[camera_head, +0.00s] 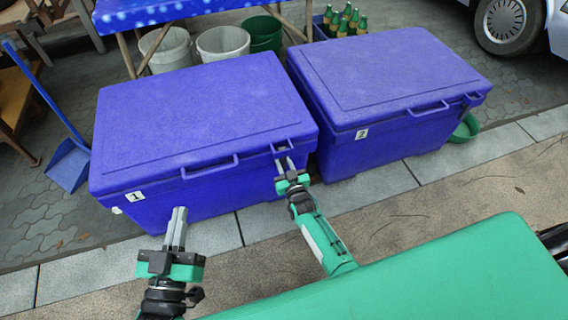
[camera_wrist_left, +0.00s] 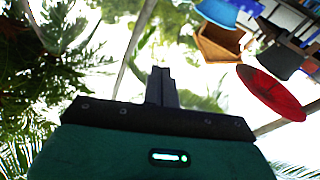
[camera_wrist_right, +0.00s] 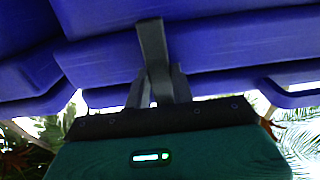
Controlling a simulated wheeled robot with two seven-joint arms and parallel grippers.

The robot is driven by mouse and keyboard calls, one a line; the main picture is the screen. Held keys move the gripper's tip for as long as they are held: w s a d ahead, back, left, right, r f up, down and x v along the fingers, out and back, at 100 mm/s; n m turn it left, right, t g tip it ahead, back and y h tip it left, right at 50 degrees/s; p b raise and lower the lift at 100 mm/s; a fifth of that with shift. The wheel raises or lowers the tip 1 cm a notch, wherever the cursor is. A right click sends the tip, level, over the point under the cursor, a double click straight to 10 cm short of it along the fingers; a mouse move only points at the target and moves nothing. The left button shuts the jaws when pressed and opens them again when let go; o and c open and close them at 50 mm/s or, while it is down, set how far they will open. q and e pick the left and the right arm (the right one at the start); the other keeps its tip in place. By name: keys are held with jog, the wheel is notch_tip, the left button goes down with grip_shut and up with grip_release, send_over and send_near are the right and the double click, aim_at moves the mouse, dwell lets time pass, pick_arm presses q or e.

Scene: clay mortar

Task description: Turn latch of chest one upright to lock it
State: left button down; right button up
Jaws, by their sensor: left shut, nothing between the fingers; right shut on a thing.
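Chest one (camera_head: 205,120) is the blue lidded chest on the left with a "1" label, and its lid is down. Its latch (camera_head: 282,146) is at the right end of the front, just under the lid edge. My right gripper (camera_head: 285,162) is shut on this latch; the fingers hide part of it, so its exact tilt is hard to tell. In the right wrist view the fingers (camera_wrist_right: 155,60) reach up against the blue chest. My left gripper (camera_head: 179,212) is shut and empty in front of the chest, apart from it. The left wrist view shows its closed fingers (camera_wrist_left: 160,85).
A second blue chest (camera_head: 390,80) stands close on the right, with a narrow gap. Buckets (camera_head: 222,44), a crate with green bottles (camera_head: 343,20) and a table are behind. A blue dustpan (camera_head: 68,165) is at the left. Pavement in front is clear.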

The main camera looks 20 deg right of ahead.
jog(key=o, duration=1)
jog(key=shift+s, duration=0.5)
pick_arm(q)
jog(key=s+f+g+y+p, duration=0.1)
jog(key=s+f+g+p, duration=0.2)
jog(key=f+g, duration=0.4)
jog(key=shift+s+d+f+y, duration=0.25)
jog(key=shift+s+f, duration=0.35)
jog(key=shift+f, duration=0.6)
pick_arm(e)
jog(key=shift+s+d, duration=0.2)
jog(key=shift+s, duration=6.25)
